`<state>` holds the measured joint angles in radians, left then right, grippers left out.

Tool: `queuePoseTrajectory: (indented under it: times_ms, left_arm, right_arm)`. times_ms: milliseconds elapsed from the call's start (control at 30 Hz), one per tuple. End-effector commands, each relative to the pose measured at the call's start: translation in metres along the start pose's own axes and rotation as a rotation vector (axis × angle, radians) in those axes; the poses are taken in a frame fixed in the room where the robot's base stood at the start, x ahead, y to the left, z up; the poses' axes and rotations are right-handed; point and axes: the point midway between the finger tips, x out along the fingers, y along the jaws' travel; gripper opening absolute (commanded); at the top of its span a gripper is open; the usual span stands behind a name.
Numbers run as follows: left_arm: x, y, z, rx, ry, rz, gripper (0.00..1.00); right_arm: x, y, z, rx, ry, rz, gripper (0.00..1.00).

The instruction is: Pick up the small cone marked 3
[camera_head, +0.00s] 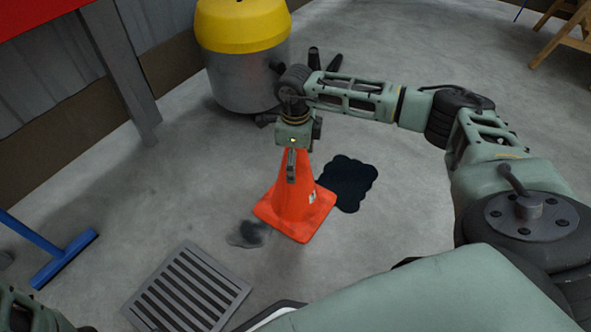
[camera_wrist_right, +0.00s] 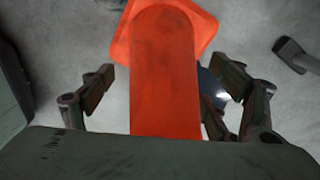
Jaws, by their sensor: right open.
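An orange cone (camera_head: 293,200) stands upright on the concrete floor in the middle of the head view. A small pale label shows on its right side, too small to read. My right gripper (camera_head: 291,168) reaches down over the cone's top. In the right wrist view the cone (camera_wrist_right: 165,75) lies between the two fingers of the gripper (camera_wrist_right: 163,88), which is open with a gap on each side. The cone's tip is hidden by the gripper's body. My left gripper does not show clearly.
A dark puddle (camera_head: 347,183) lies right of the cone. A metal floor grate (camera_head: 187,290) is in front. A grey bin with a yellow lid (camera_head: 243,62) stands behind. A blue squeegee (camera_head: 65,258) lies at left. Open floor is at right.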

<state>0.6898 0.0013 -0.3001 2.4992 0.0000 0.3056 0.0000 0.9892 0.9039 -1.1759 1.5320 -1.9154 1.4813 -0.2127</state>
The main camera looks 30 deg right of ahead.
Motion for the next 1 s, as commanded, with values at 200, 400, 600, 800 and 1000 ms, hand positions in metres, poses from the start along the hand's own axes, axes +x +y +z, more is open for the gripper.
queuePoseTrajectory:
  times_ms: [200,400,600,800,1000]
  left_arm:
    - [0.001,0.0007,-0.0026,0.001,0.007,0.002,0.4]
    - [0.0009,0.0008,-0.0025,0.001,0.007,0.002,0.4]
    - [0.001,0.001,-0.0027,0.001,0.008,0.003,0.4]
    - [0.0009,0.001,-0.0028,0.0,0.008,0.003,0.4]
    - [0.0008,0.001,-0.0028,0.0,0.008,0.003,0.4]
  right_arm:
    - [0.0032,-0.0002,0.0003,0.0,-0.001,-0.001,0.81]
    - [0.0031,-0.0001,0.0003,0.0,-0.001,0.0,0.71]
    - [0.0031,0.0,0.0003,0.0,-0.001,0.0,0.54]
    - [0.0033,0.0003,0.0003,0.0,-0.001,0.001,0.36]
    - [0.0035,0.0007,0.0004,-0.001,0.0,0.002,0.19]
